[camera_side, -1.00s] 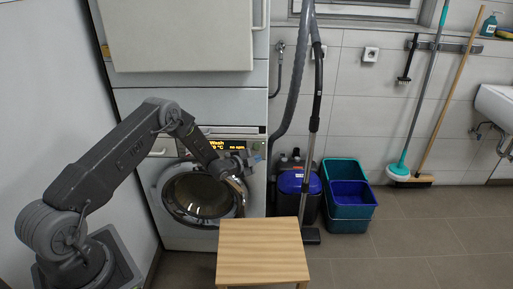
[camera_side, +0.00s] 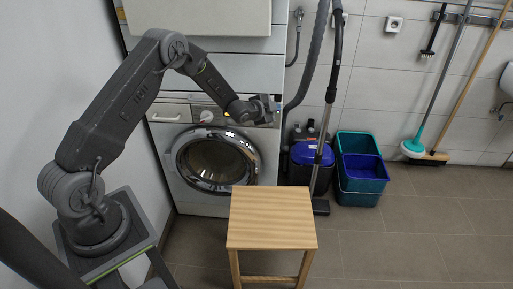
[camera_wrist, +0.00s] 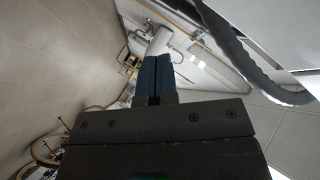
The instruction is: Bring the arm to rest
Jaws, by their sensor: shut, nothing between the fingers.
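My gripper (camera_side: 277,107) is in front of the upper right part of the washing machine (camera_side: 268,158), near its control panel. In the wrist view the two blue fingers of my gripper (camera_wrist: 154,60) lie side by side, shut with nothing between them. The arm is raised and bent, reaching from its base at the left. The machine's round door (camera_side: 213,162) looks closed. The gripper hides part of the control panel, and I cannot tell whether it touches the machine.
A wooden stool (camera_side: 271,217) stands in front of the machine. A vacuum cleaner (camera_side: 311,153) and teal and blue buckets (camera_side: 362,170) stand to the right. A mop (camera_side: 412,147) and a broom (camera_side: 437,158) lean on the wall. The floor (camera_side: 430,230) at right is clear.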

